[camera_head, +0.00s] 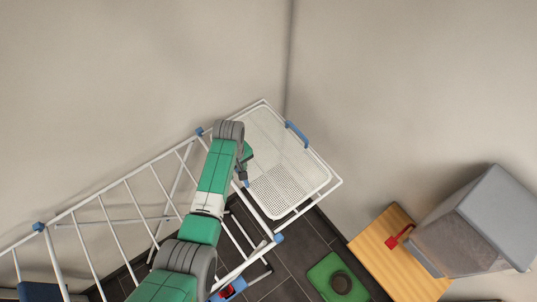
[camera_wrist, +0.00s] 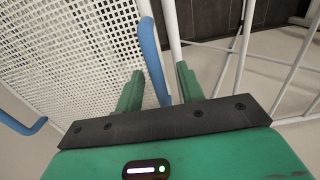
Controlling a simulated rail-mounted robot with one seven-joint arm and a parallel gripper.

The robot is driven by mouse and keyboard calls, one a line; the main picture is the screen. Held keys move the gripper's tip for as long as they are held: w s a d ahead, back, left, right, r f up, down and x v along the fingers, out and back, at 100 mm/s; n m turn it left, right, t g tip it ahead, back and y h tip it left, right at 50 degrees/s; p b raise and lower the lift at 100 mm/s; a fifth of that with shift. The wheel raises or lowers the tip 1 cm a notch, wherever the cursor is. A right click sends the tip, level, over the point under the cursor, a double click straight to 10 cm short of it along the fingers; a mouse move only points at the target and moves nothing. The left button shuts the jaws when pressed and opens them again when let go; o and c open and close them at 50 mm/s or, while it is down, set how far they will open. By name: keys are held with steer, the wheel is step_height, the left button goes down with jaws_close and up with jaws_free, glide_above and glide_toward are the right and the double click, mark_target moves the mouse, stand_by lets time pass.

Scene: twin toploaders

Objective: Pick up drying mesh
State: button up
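The drying mesh (camera_head: 290,160) is a white perforated panel with rounded corners, lying across the far right end of a white wire drying rack (camera_head: 125,180). One blue handle (camera_head: 297,134) is on its far right side. In the wrist view the mesh (camera_wrist: 80,50) fills the upper left, with a blue handle (camera_wrist: 20,124) at the left edge and another blue handle (camera_wrist: 151,55) near the middle. My gripper (camera_wrist: 160,76) is open, its green fingers apart on either side of the middle handle. Contact cannot be told. In the head view my gripper (camera_head: 244,180) is at the mesh's near left edge, partly hidden by my arm.
Walls stand close behind the rack and mesh. At right are a wooden surface (camera_head: 385,255), a red part (camera_head: 399,237) and a large grey box (camera_head: 480,225). A green mat (camera_head: 322,270) with a dark round object (camera_head: 341,282) lies on the dark tiled floor.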

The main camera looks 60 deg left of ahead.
steer(key=shift+c, duration=0.5)
jaws_close()
